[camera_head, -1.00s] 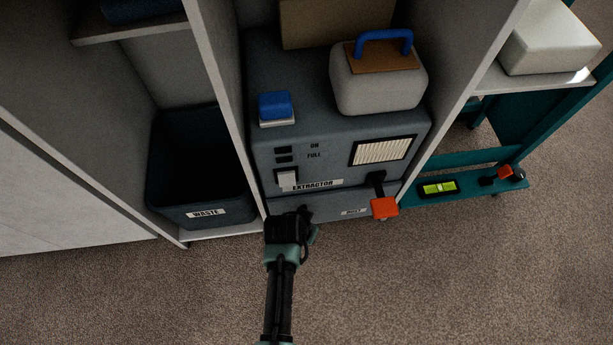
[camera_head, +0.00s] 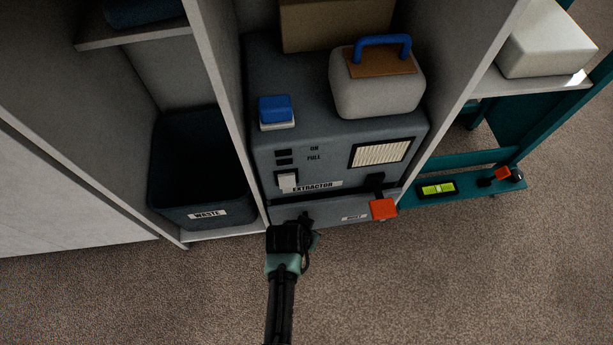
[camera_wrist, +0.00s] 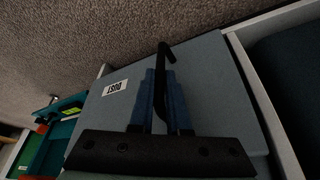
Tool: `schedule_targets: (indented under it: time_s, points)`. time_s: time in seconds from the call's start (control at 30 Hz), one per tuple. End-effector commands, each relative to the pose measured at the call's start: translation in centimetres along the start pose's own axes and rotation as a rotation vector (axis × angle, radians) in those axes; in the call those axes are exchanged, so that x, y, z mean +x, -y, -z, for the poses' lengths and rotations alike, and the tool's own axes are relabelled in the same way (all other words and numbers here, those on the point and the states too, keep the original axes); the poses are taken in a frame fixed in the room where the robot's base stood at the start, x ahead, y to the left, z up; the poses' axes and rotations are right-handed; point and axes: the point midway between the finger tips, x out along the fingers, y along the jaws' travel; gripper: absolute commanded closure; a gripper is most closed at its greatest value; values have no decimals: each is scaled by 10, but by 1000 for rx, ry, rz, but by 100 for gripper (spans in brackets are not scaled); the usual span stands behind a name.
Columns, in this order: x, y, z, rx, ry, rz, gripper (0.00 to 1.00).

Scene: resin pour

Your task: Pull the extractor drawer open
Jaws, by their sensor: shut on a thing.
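The grey extractor (camera_head: 330,135) stands in a cabinet bay in the head view. Its drawer (camera_head: 335,211), labelled DUST, is at the bottom, its front a little out from the body with a dark gap above it. In the wrist view the drawer front (camera_wrist: 215,75) carries a black bar handle (camera_wrist: 162,62). My gripper (camera_wrist: 163,95) has its blue fingers on either side of this handle and is shut on it. In the head view my gripper (camera_head: 305,222) is at the left part of the drawer front and covers most of the handle.
An orange-ended black lever (camera_head: 383,209) sticks out over the drawer's right side. A waste bin (camera_head: 205,214) stands in the left bay. A teal rack (camera_head: 465,190) is at the right. The carpet in front is clear.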

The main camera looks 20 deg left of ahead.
Motion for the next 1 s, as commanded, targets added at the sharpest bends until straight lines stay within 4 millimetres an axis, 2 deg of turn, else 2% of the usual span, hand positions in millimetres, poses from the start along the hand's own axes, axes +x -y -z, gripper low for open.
schedule_targets:
  time_s: [0.03,0.2,0.6,0.8,1.0]
  points:
    - [-8,-6,-7,0,7,-3,100]
    - [-22,-26,-35,1,10,-4,100]
    - [-50,-80,-110,1,8,-3,100]
    - [-58,-97,-135,1,6,-2,100]
    - [-62,-106,-148,0,3,-1,100]
